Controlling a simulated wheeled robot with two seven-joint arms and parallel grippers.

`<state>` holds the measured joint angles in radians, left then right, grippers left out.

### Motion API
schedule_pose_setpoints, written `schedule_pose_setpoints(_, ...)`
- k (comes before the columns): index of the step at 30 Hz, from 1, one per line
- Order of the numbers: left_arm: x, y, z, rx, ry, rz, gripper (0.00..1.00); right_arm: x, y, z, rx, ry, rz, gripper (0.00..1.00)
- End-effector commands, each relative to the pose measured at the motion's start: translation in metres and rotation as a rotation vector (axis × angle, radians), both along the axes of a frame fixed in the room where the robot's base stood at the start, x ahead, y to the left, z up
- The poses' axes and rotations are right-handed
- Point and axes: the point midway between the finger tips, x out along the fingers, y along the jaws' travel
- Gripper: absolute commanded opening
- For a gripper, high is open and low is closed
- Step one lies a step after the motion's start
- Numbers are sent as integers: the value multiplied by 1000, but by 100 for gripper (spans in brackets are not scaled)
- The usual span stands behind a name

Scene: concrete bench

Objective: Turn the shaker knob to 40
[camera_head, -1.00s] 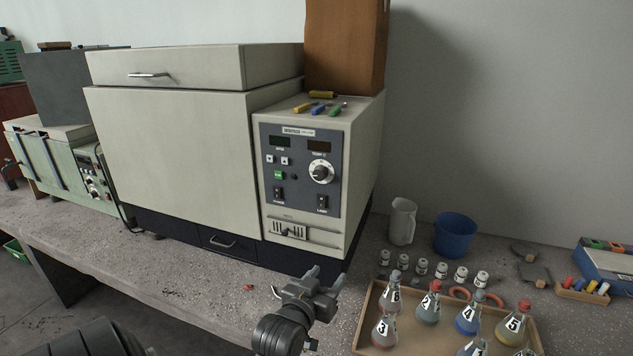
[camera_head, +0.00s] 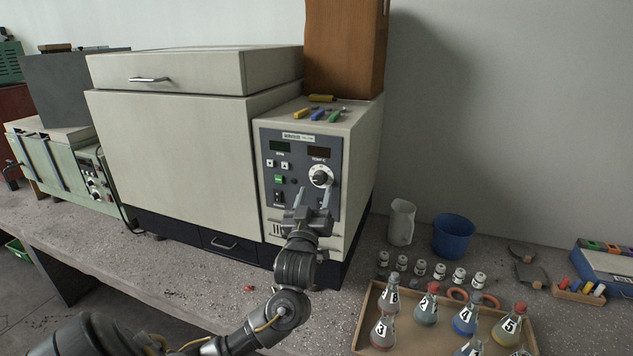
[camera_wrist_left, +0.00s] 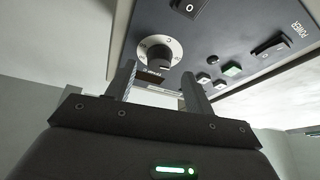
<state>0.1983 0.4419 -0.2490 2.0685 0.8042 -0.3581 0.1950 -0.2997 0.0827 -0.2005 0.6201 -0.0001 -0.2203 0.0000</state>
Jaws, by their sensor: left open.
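The shaker (camera_head: 175,150) is a large cream machine with a dark control panel on its right front. Its knob (camera_head: 320,176) is round, with a dark centre and a pale dial ring, below the right-hand display. My left gripper (camera_head: 313,192) is open and empty in front of the panel, its fingertips just below the knob. In the left wrist view the knob (camera_wrist_left: 157,55) is beyond the fingers (camera_wrist_left: 160,82), nearer the left one. No contact is visible. The dial's numbers are too small to read. My right gripper is not in view.
A tray (camera_head: 362,325) of numbered flasks sits at the front right, with several small vials behind it. A white jug (camera_head: 401,222) and a blue bucket (camera_head: 454,236) stand right of the shaker. Coloured markers (camera_head: 319,114) lie on top of the panel housing.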

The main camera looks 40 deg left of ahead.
Motion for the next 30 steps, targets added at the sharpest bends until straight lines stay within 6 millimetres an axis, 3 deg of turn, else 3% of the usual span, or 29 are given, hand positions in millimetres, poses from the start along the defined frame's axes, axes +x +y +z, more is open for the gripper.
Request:
schedule_pose_setpoints(7,23,11,11,1,1,-1,53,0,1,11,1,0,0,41)
schedule_pose_setpoints(18,27,13,12,0,1,-1,52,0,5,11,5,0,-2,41)
schedule_pose_setpoints(28,26,13,12,0,1,-1,8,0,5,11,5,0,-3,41)
schedule_pose_setpoints(30,26,15,12,0,1,0,8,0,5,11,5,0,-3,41)
